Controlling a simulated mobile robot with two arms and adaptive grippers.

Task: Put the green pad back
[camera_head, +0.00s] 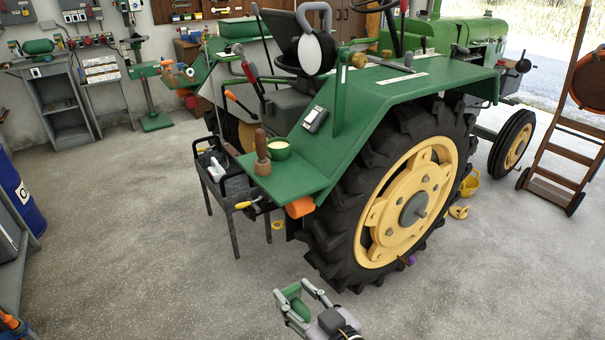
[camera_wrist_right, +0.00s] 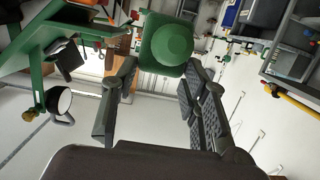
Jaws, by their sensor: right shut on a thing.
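My right gripper (camera_head: 297,291) is low in the head view, in front of the tractor's rear tyre. It is shut on the green pad (camera_head: 287,301). In the wrist view the pad (camera_wrist_right: 166,45) is a green square piece with a round raised middle, between the fingertips of the right gripper (camera_wrist_right: 160,71). The pad is held clear of the tractor (camera_head: 330,140). My left gripper is not in view.
A ladder-like trolley (camera_head: 560,150) is at right.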

